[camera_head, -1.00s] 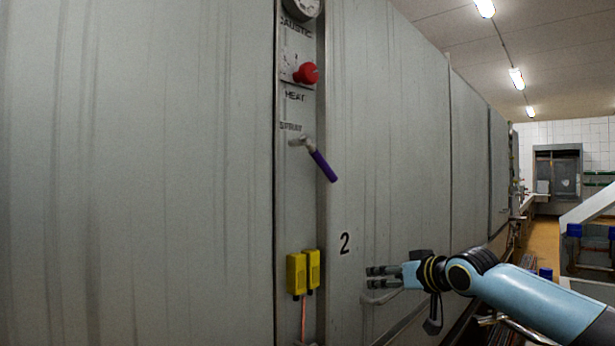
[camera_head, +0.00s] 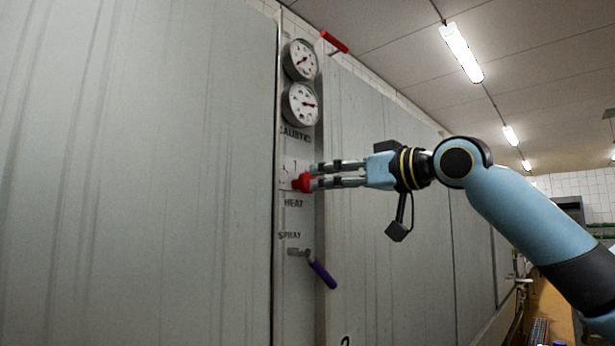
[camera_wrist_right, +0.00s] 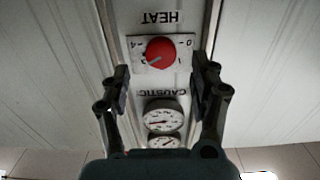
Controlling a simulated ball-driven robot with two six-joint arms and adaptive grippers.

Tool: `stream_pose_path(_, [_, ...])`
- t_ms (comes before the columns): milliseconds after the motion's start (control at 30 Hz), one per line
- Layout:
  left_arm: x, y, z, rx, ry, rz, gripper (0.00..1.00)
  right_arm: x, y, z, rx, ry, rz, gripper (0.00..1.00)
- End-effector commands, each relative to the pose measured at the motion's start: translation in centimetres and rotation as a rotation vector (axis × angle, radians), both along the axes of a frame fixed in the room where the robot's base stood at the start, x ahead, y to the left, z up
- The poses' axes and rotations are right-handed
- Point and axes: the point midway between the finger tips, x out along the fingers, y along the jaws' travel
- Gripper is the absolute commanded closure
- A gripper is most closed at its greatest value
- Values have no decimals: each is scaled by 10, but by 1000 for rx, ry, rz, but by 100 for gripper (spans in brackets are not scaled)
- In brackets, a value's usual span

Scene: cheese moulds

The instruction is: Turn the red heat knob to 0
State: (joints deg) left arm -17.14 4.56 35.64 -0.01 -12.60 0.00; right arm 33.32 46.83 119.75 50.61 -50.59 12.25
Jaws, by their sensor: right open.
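The red heat knob (camera_head: 302,183) sits on the wall panel above the word HEAT. It also shows in the right wrist view (camera_wrist_right: 160,52), upside down, on a white dial plate (camera_wrist_right: 184,50) with 0 at the picture's upper right and 4 at its upper left. A pale mark on the knob points to the picture's lower left. My right gripper (camera_head: 313,176) is open, its fingertips close to the knob. In the right wrist view the fingers (camera_wrist_right: 163,74) stand apart, one on each side of the knob. I cannot tell whether they touch it. My left gripper is not in view.
Two round gauges (camera_head: 301,104) are above the knob. A lever with a purple handle (camera_head: 322,274) sticks out below, by the word SPRAY. A red handle (camera_head: 334,42) is at the top. Flat grey wall panels (camera_head: 150,180) flank the strip.

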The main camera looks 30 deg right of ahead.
Motion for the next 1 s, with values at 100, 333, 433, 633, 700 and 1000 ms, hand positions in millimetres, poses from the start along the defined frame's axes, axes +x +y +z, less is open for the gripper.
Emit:
stream_pose_path(100, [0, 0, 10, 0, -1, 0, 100, 17, 8, 3, 8, 2, 5, 38])
stream_pose_path(333, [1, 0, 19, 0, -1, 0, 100, 49, 18, 1, 4, 3, 2, 38])
stream_pose_path(433, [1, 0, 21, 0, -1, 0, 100, 58, 21, 1, 2, 3, 2, 38])
stream_pose_path(633, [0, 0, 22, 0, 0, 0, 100, 64, 23, -1, -2, 3, 1, 38])
stream_pose_path(700, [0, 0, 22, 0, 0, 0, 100, 64, 23, -1, -3, 2, 1, 38])
stream_pose_path(1000, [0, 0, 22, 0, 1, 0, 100, 63, 23, -1, -2, 2, 1, 63])
